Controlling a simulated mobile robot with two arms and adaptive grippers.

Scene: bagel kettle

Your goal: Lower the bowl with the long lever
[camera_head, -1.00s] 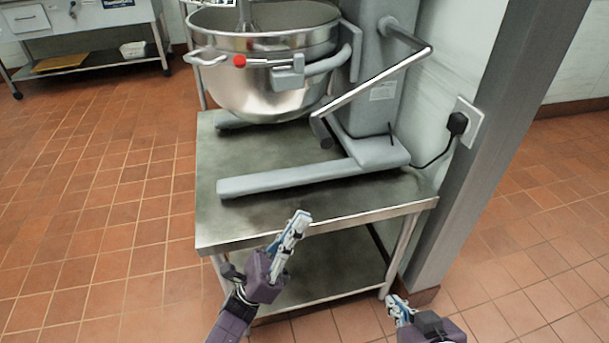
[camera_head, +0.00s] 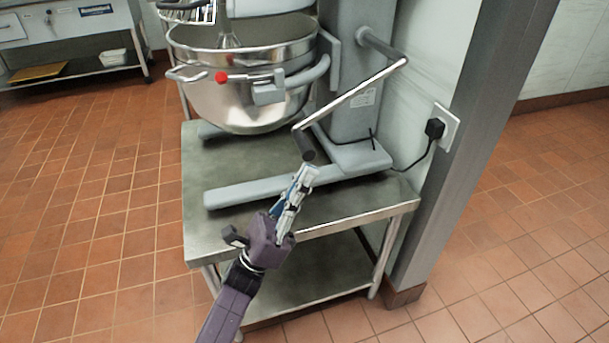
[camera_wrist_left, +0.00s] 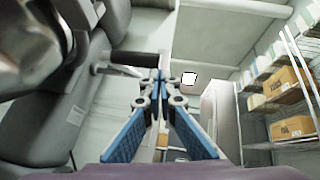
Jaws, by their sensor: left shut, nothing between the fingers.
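The steel mixing bowl (camera_head: 245,100) hangs in the mixer's grey yoke, above the metal table. The long lever (camera_head: 352,95) is a thin bar slanting down from a pivot on the mixer column to a dark handle grip (camera_head: 303,144) at its lower end. My left gripper (camera_head: 308,174) is shut and empty, with its tips just below the dark grip; I cannot tell whether they touch. In the left wrist view the closed blue fingers (camera_wrist_left: 160,82) reach up toward the dark grip (camera_wrist_left: 135,59). My right gripper is not in view.
The mixer stands on a metal table (camera_head: 240,235) with a lower shelf. A wall socket with a black plug (camera_head: 434,129) and a grey post (camera_head: 470,120) are at the right. The tiled floor at left is open. A bench (camera_head: 75,40) stands at the back left.

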